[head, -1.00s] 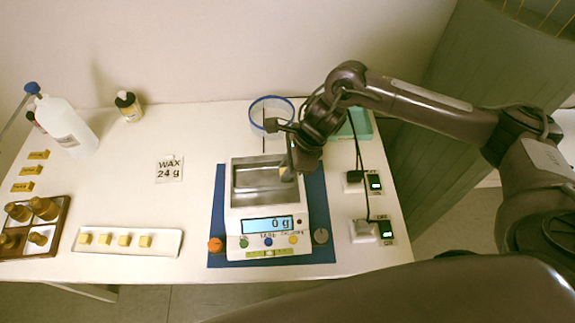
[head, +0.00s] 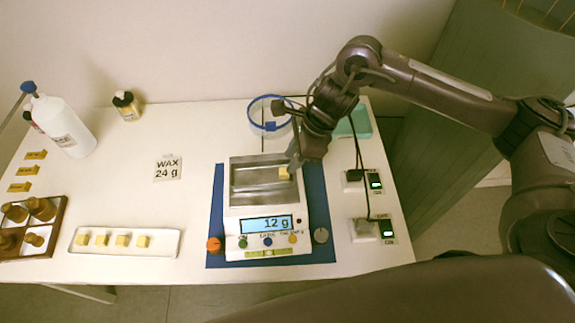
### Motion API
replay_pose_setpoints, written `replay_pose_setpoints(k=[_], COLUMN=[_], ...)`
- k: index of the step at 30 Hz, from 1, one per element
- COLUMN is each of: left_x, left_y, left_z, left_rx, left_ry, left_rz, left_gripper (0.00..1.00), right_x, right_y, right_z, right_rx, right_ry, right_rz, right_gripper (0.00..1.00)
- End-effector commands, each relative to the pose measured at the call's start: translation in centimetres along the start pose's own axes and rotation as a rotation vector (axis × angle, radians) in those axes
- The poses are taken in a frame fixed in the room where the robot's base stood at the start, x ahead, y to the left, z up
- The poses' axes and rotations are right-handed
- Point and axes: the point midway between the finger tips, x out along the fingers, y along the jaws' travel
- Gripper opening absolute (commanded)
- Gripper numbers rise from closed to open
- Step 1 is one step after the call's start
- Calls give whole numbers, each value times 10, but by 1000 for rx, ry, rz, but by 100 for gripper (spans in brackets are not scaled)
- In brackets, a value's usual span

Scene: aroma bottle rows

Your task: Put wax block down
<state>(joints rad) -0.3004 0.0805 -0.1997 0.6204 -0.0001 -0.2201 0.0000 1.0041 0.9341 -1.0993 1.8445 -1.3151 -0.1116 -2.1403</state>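A small yellow wax block (head: 284,173) sits in the right part of the metal pan (head: 255,190) on the white scale (head: 232,222). The scale's display (head: 267,225) reads 12 g. My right gripper (head: 292,166) is just right of and above the block, beside the pan. The fingertips are small and dark here, but the block shows clear of them and they look parted. Several more yellow blocks stand in a row on a white tray (head: 160,243) at the front left. A card (head: 168,169) reads "WAX 24 g". My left gripper is not in view.
A clear blue-rimmed container (head: 257,117) stands behind the scale, close to my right wrist. Cabled switches (head: 364,231) lie to the right. A wooden box (head: 62,215) of brown bottles and a white bottle (head: 66,128) stand left.

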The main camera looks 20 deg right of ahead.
Motion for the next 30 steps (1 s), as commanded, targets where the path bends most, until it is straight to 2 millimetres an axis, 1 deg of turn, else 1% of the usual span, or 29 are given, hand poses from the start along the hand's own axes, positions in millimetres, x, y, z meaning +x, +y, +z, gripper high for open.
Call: replay_pose_setpoints(k=[1,6,8,9,12,17,30], left_x=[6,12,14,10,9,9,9], left_y=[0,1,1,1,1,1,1], left_z=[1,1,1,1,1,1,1], left_rx=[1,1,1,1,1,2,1], left_ry=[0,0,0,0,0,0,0], left_rz=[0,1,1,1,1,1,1], left_gripper=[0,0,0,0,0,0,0], right_x=[-10,-46,-56,-64,-73,-78,-78], right_y=[-2,-1,-1,-1,0,0,0], right_z=[-1,0,-1,0,0,0,0], right_rx=[-1,-2,-1,0,0,0,0], right_ry=[0,0,1,1,1,1,0], right_rz=[-7,-5,-4,-5,-2,-1,0], right_gripper=[30,30,30,30,30,30,30])
